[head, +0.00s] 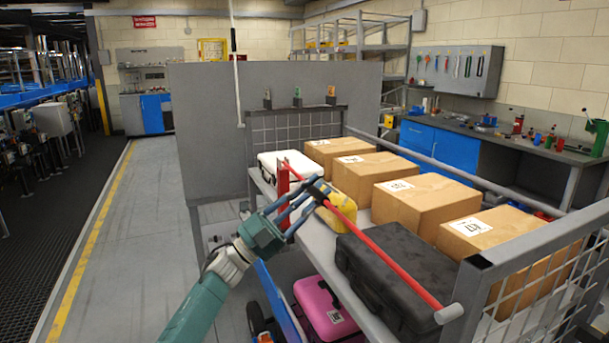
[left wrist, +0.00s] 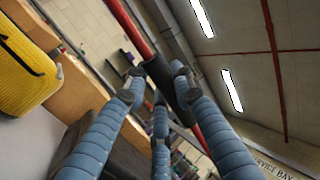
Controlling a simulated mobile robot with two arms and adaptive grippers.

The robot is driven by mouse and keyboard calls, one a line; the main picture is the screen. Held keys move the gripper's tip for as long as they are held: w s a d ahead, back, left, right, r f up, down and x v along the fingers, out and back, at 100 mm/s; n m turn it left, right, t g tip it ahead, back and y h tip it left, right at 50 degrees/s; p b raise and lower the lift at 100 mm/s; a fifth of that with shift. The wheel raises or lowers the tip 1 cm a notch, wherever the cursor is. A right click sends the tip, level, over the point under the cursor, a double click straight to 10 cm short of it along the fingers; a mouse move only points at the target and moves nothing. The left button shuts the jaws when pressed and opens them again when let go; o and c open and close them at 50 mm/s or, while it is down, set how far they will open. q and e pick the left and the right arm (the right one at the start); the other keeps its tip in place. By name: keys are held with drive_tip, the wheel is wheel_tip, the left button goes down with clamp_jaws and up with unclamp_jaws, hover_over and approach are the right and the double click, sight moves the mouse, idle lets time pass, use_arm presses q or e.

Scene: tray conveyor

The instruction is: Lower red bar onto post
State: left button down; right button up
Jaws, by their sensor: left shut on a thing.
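The red bar (head: 385,254) slants across the open front of the shelf cart. Its near end meets a pale cylinder (head: 449,313) at the cart's right corner. Its far end is at the top of a red post (head: 283,183) at the left; I cannot tell whether they touch. My left gripper (head: 312,191) is shut around the black sleeve on the bar, near the far end. In the left wrist view, the bar (left wrist: 131,25) passes between the fingers of the gripper (left wrist: 157,80), which close on the black sleeve (left wrist: 159,76). My right gripper is not in view.
Behind the bar, the cart shelf holds a white case (head: 270,162), a yellow case (head: 340,207), a black case (head: 398,268) and several cardboard boxes (head: 425,200). A pink case (head: 324,308) lies below. Mesh panels (head: 535,262) close the cart's ends. Open floor (head: 130,235) lies left.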

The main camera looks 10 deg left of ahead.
use_arm(q)
drive_tip(key=shift+f, duration=0.3)
drive_tip(key=shift+n, duration=0.3)
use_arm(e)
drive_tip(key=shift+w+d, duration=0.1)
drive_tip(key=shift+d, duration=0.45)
use_arm(q)
drive_tip(key=c, duration=1.4)
unclamp_jaws()
drive_tip(key=shift+c, duration=0.2)
drive_tip(key=shift+s+a+f, duration=0.15)
drive_tip(key=shift+a+f, duration=0.05)
drive_tip(key=shift+f, duration=0.05)
drive_tip(key=v, duration=1.1)
drive_tip(key=shift+s, duration=0.15)
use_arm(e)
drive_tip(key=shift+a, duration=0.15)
